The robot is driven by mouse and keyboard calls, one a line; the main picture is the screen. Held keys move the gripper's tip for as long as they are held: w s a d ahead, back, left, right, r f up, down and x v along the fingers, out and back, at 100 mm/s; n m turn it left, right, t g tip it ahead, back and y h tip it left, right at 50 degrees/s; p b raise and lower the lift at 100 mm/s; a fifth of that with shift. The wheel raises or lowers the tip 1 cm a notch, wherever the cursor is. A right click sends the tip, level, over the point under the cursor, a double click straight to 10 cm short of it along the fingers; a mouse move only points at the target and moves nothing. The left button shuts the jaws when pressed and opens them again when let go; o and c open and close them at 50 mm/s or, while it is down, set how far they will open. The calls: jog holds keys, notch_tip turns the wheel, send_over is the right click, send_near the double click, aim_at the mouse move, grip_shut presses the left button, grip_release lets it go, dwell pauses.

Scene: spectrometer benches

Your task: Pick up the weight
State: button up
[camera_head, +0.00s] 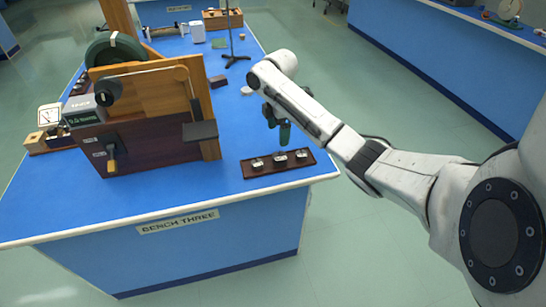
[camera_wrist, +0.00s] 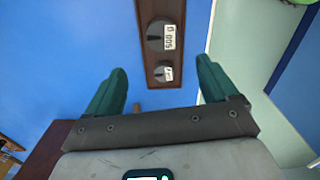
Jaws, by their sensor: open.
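Metal weights stand in a row on a dark wooden tray (camera_head: 262,173) at the near right corner of the bench; three show in the head view, including a middle weight (camera_head: 280,158). In the wrist view, a large round weight (camera_wrist: 160,36) marked 500 g and a small round weight (camera_wrist: 162,73) sit on the tray. My gripper (camera_head: 279,124) is open and empty above the tray. In the wrist view its two green fingers (camera_wrist: 160,68) are spread wide, with the small weight between the tips in the picture, apart from both.
A wooden apparatus (camera_head: 155,110) with a dark wheel stands left of the tray. A stand (camera_head: 233,55) with a thin rod is farther back. The blue bench top (camera_head: 225,128) is clear around the tray. Its edge lies close to the tray, with open floor to the right.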

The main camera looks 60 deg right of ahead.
send_over(280, 155)
notch_tip(280, 155, down, 5)
jog(key=shift+w+d+f, duration=0.1)
jog(key=shift+w, duration=0.05)
jog(key=shift+s+a+f+p, duration=0.15)
jog(key=shift+f+p, duration=0.2)
jog(key=shift+f, duration=1)
jog(key=shift+s+a+f+p, duration=0.1)
jog(key=shift+f+p, duration=0.2)
jog(key=shift+f, duration=1.05)
jog(key=c, duration=1.5)
jog(key=shift+c, duration=0.3)
jog(key=shift+r, duration=0.1)
